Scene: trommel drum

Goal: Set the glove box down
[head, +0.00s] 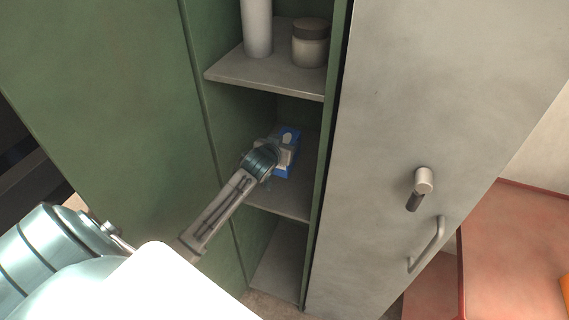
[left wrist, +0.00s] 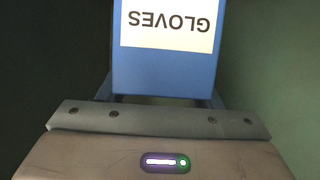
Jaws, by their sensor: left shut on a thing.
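The glove box (head: 289,136) is a small blue box with a white top, inside the green cabinet on its middle shelf level. In the left wrist view the blue glove box (left wrist: 165,72) fills the top centre, with a pale label reading GLOVES upside down. My left gripper (head: 277,152) reaches into the cabinet and is shut on the glove box. The gripper and wrist hide part of the box, and I cannot tell whether its base touches the shelf (head: 285,202). My right gripper is not in view.
The upper shelf (head: 265,72) holds a white cylinder (head: 257,28) and a dark-lidded jar (head: 310,45). The cabinet's green side panel (head: 110,90) stands left. A grey door (head: 400,130) with a handle (head: 428,246) stands right. A red surface (head: 515,250) is at far right.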

